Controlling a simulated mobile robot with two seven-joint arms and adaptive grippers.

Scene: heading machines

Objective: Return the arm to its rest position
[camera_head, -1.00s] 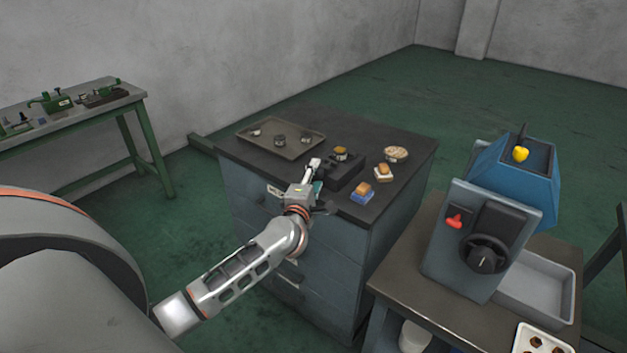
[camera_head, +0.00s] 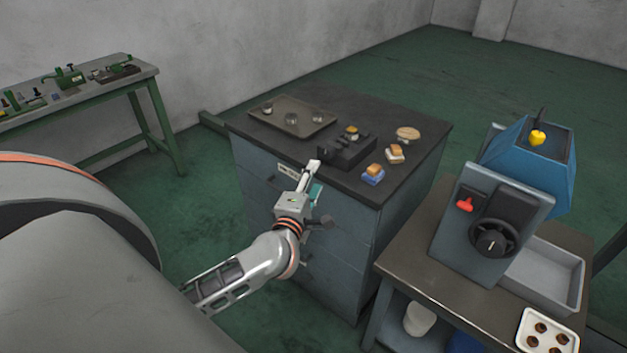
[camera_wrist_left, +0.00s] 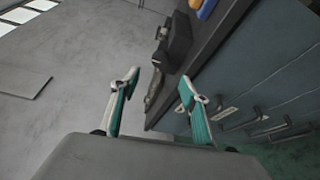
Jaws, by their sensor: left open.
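My left arm comes in from the left in the head view. Its gripper (camera_head: 311,180) is near the front edge of the dark cabinet (camera_head: 268,152), in front of its drawers. In the left wrist view the two teal-padded fingers (camera_wrist_left: 157,98) stand wide apart with nothing between them. The cabinet top and its drawer handles show past the right finger. My right gripper is in neither view.
On the cabinet are a tray (camera_head: 268,108) with small round parts, a black block fixture (camera_head: 345,150), two brushes or blocks (camera_head: 373,174) and a round dish (camera_head: 408,134). A blue machine (camera_head: 495,230) stands at right. A green bench (camera_head: 75,105) is at far left.

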